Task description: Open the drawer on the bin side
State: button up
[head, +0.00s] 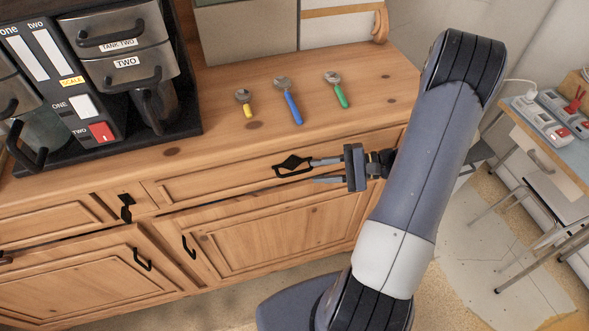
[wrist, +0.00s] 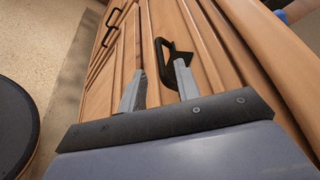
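A wooden drawer (head: 240,175) with a black handle (head: 291,166) is at the right of the dresser front. It looks shut in the head view. My gripper (head: 311,170) is just right of the handle, with its two fingers apart and pointing at it. In the wrist view the handle (wrist: 170,62) lies ahead, and the right finger overlaps its near end. I cannot tell whether they touch. My gripper (wrist: 160,88) holds nothing that I can see. A second drawer (head: 50,218) is at the left. I see no bin in either view.
Yellow (head: 246,108), blue (head: 293,111) and green (head: 341,97) scoops lie on the dresser top. A dark machine with tanks (head: 127,68) stands at left. Cupboard doors (head: 270,240) are below the drawers. A side table (head: 560,150) stands at right.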

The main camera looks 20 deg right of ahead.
aim_at(300, 173)
jog(key=p+x, duration=0.1)
jog(key=x, duration=0.6)
jog(key=shift+a, duration=0.15)
jog(key=shift+c, duration=0.2)
grip_shut()
